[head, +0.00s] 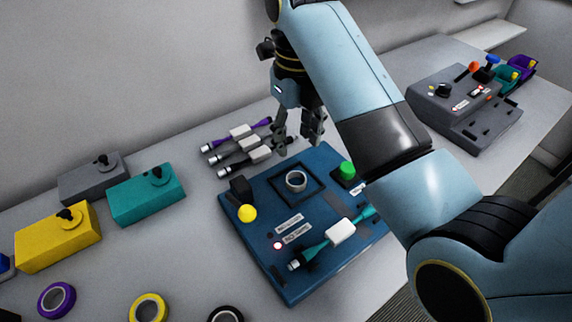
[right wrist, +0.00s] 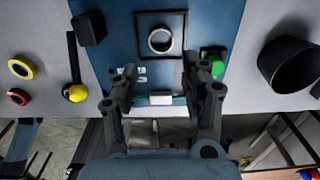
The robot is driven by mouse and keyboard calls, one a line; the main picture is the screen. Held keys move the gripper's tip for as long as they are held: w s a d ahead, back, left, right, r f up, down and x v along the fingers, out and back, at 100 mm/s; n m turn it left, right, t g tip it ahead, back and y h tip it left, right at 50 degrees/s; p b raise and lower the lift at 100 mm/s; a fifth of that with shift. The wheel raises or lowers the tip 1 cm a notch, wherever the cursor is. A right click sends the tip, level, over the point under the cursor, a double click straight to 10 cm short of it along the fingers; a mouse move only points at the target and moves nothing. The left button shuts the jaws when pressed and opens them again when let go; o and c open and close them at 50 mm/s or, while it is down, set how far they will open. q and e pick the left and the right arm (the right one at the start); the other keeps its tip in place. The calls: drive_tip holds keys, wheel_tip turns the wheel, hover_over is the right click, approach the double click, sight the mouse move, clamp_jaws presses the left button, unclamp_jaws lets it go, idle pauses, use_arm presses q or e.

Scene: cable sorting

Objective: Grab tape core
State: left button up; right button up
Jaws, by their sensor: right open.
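The tape core (head: 288,184), a light grey ring, sits inside a black square frame on the blue board. In the right wrist view the tape core (right wrist: 149,44) shows inside the same frame, ahead of and between my fingertips. My right gripper (head: 298,138) is open and empty, above the far edge of the board and apart from the tape core. In the wrist view the two fingers of my right gripper (right wrist: 160,78) are spread apart over the board. My left gripper is not in view.
The blue board (head: 262,258) also holds a teal cable (head: 312,248), a yellow knob (head: 247,213) and a green button (head: 347,170). Several cables (head: 243,157) lie behind it. Coloured boxes (head: 58,246) and tape rolls (head: 56,300) stand left. A grey control box (head: 440,97) stands right.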

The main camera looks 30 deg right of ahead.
hover_over(296, 184)
wheel_tip(296, 184, down, 5)
drive_tip(key=shift+a+r, duration=0.1)
drive_tip(key=shift+f, duration=0.3)
wheel_tip(296, 184, down, 5)
drive_tip(key=shift+p, duration=0.3)
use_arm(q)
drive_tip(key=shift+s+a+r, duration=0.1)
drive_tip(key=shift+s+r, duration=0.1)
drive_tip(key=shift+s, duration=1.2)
use_arm(e)
drive_tip(key=c, duration=0.4)
